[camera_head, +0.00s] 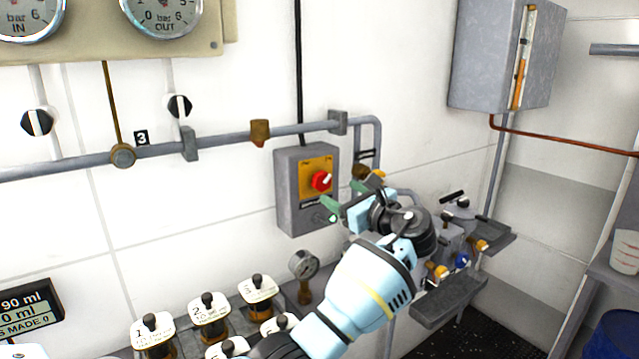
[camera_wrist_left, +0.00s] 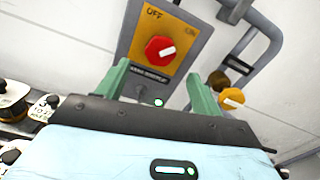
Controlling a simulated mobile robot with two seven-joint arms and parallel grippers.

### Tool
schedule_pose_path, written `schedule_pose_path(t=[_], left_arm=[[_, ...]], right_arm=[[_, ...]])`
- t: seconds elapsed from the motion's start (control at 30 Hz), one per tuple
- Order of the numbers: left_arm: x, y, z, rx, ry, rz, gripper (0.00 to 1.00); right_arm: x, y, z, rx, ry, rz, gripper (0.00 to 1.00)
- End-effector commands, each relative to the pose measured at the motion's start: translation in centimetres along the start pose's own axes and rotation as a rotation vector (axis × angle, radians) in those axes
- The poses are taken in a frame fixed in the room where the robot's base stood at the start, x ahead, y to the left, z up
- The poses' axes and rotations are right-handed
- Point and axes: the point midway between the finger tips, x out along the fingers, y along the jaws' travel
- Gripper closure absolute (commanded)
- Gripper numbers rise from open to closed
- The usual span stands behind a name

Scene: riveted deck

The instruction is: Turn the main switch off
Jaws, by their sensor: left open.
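The main switch is a red rotary knob (camera_head: 321,181) on a yellow plate, on a grey box (camera_head: 290,208) fixed to the white wall. In the left wrist view the red knob (camera_wrist_left: 159,50) shows a white pointer mark aimed to the right and slightly up. "OFF" is printed at the upper left of the plate. My left gripper (camera_head: 350,192) is open, its green fingers just in front of the box's lower right. In the left wrist view the open fingers (camera_wrist_left: 158,88) point up toward the knob, which lies between and beyond their tips, apparently untouched. My right gripper is not in view.
A grey pipe (camera_head: 230,137) runs along the wall above and beside the box. A pressure gauge (camera_head: 304,264) and several labelled bottles (camera_head: 208,310) stand below left. Valves with yellow and blue knobs (camera_head: 462,260) are at the right. A grey cabinet (camera_head: 487,55) hangs upper right.

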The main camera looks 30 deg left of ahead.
Motion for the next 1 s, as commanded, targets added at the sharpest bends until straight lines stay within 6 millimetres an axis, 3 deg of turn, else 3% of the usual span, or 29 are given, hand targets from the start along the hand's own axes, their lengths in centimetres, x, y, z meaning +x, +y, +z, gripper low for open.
schedule_pose_path(t=[0.23, 0.7, 1.0], left_arm=[[1.1, 0.1, -0.1, 0.001, 0.0, 0.002, 0.34], [7.2, 0.0, -0.2, 0.0, 0.002, -0.001, 0.34], [7.8, 0.0, -0.1, -0.002, 0.001, -0.002, 0.34]], right_arm=[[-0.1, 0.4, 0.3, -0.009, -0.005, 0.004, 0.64], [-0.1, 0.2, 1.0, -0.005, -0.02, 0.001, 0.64], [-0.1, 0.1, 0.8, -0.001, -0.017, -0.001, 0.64]])
